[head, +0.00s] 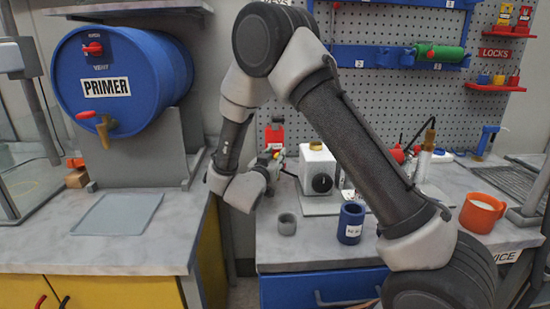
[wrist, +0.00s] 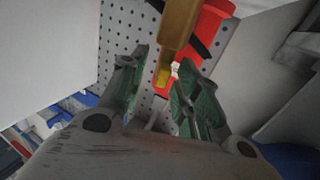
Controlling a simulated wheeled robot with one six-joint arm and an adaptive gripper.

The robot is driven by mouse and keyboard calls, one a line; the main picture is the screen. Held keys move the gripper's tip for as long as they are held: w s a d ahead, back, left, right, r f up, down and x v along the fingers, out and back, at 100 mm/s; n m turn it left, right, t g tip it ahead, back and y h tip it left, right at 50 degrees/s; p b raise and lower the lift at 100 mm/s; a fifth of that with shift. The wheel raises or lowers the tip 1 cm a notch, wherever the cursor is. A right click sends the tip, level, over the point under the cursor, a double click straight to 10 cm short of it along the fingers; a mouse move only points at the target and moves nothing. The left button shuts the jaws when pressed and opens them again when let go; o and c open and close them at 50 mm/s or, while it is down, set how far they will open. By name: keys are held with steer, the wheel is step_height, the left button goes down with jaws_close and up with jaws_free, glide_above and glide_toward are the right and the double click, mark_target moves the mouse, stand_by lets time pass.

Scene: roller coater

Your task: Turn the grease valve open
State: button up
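A yellow lever (wrist: 178,30), which I take to be the grease valve's handle, hangs from the top of the wrist view in front of a red body (wrist: 209,28). My gripper (wrist: 162,60) is open, with its green-padded fingers apart. The lever's lower end shows between the fingertips, and I see no finger closed on it. In the head view my gripper (head: 270,162) is beside a white box with a black knob, below a red container (head: 274,132). The arm and gripper hide most of the valve there.
The white box (head: 317,160) stands close right of my gripper. The blue primer drum (head: 150,60) is at left. A pegboard (head: 390,95) closes off the back.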

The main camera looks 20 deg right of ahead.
jaws_close()
steer(key=shift+s+d+n+t+y, duration=0.15)
steer(key=shift+n+t+y, duration=0.4)
steer(key=shift+y, duration=0.3)
steer(key=shift+w+d+n+t+y, duration=0.1)
steer(key=shift+n+t+y, duration=0.25)
steer(key=shift+n+y, duration=0.4)
steer(key=shift+n+t+y, duration=0.5)
steer(key=shift+n+y, duration=0.5)
steer(key=shift+y, duration=0.7)
jaws_free()
steer(key=s, duration=0.3)
steer(key=s+a, duration=0.1)
steer(key=s, duration=0.3)
steer(key=shift+s+a, duration=0.2)
steer(key=shift+s, duration=0.05)
